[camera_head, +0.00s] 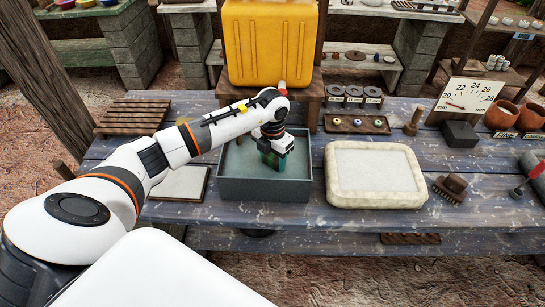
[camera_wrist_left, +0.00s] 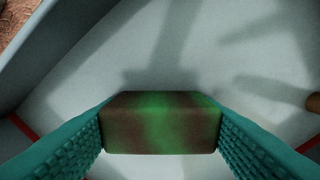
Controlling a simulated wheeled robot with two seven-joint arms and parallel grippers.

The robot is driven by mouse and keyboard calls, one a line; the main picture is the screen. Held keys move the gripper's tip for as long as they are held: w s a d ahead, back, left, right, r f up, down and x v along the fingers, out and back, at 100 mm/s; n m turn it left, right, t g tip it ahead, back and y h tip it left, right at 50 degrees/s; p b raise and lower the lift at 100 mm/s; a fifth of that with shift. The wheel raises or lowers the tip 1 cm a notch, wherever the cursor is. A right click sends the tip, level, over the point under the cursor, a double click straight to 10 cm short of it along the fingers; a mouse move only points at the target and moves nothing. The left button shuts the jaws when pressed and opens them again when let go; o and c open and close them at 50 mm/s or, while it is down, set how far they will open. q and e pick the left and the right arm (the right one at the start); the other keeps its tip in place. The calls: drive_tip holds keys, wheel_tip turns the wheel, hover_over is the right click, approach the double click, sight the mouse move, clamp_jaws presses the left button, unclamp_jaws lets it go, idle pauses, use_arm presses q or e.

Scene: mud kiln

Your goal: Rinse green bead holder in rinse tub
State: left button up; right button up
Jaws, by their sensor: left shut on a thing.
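The rinse tub (camera_head: 262,190) is a grey, open rectangular box on the blue-grey workbench. My left gripper (camera_head: 274,160) reaches down inside it with teal fingers. In the left wrist view the left gripper (camera_wrist_left: 160,135) is shut on the green bead holder (camera_wrist_left: 160,122), a small block with a green middle and reddish-brown patches. The holder lies between both fingers, over the pale tub interior. Whether it touches the tub floor, I cannot tell. In the head view the holder is hidden by the fingers. My right gripper is not in view.
A yellow water container (camera_head: 268,40) stands behind the tub on a wooden stand. A pale framed slab (camera_head: 374,175) sits right of the tub, with a brush (camera_head: 450,187) beyond it. A bead tray (camera_head: 357,123) lies behind the slab. A slatted wooden rack (camera_head: 133,117) is at left.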

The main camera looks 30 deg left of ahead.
use_arm(q)
drive_tip(key=shift+r, duration=0.35)
idle(0.3)
drive_tip(key=shift+f, duration=0.3)
idle(0.5)
drive_tip(key=shift+r, duration=0.15)
wheel_tip(320, 180, up, 12)
drive_tip(key=p, duration=0.7)
drive_tip(key=shift+f+p, duration=0.2)
drive_tip(key=shift+p, duration=0.15)
idle(1.3)
